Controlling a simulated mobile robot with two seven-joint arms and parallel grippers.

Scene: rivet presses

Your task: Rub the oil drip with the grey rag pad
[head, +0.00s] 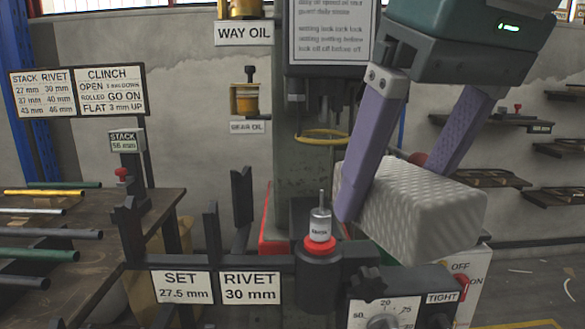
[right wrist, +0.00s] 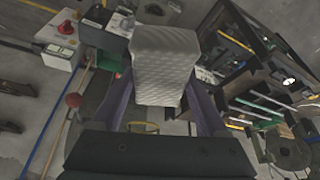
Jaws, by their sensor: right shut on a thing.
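The grey rag pad (head: 420,210) is a pale, textured block at the right of the head view. My right gripper (head: 398,190) is shut on it, with one purple finger across its near left side and the other reaching behind it. The pad is tilted and held in front of the press column, right of the small canister. The pad also shows in the right wrist view (right wrist: 167,62), between the fingers. I cannot make out the oil drip in either view; the pad and gripper hide part of the press. My left gripper is not in view.
The control box (head: 400,290) with a dial is below. The press column (head: 300,155) is behind. A rack with several coloured rods (head: 45,222) is at left.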

